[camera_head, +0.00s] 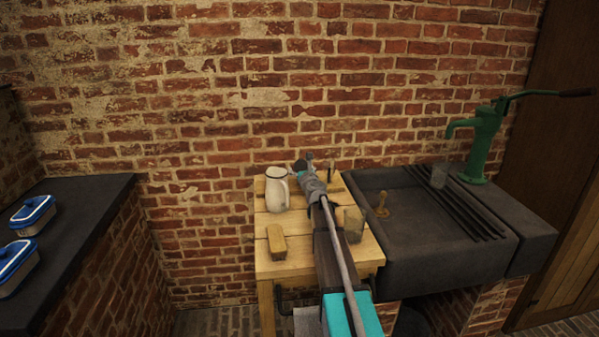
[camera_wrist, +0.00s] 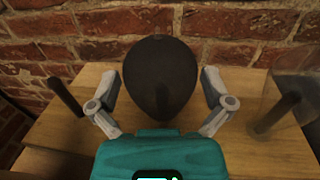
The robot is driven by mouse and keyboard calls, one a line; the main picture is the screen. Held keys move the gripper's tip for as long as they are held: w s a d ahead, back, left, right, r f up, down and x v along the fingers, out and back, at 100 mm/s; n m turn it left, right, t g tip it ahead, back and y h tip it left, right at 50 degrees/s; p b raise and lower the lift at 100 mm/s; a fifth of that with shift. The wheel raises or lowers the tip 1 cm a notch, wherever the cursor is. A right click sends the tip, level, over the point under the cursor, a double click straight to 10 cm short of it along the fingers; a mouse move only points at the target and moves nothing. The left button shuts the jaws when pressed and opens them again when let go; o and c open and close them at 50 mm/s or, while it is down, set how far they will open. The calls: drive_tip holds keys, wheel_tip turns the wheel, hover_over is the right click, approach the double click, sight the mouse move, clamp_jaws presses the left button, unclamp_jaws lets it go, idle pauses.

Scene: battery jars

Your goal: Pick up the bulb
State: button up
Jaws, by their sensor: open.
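The bulb (camera_wrist: 160,78) is a dark, smooth egg shape in the middle of the wrist view, its broad end away from me. My gripper (camera_wrist: 162,80) is open, with one grey finger on each side of the bulb. Narrow gaps seem to show between fingers and bulb, and I cannot tell whether either finger touches it. The bulb's underside is hidden. In the head view my gripper (camera_head: 304,168) is at the far end of the wooden table (camera_head: 262,249), where the bulb cannot be made out clearly.
Dark upright rods stand left (camera_wrist: 65,97) and right (camera_wrist: 278,112) of my gripper, the right one seen through clear glass. A brick wall (camera_wrist: 60,22) is close behind. A white jug (camera_head: 277,190) and wooden block (camera_head: 277,242) are on the table. A dark sink (camera_head: 420,262) adjoins it.

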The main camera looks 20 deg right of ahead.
drive_tip(key=c, duration=0.8)
drive_tip(key=shift+o, duration=0.2)
drive_tip(key=shift+r, duration=0.1)
wheel_tip(320, 180, up, 10)
drive_tip(key=p, duration=1)
idle(0.5)
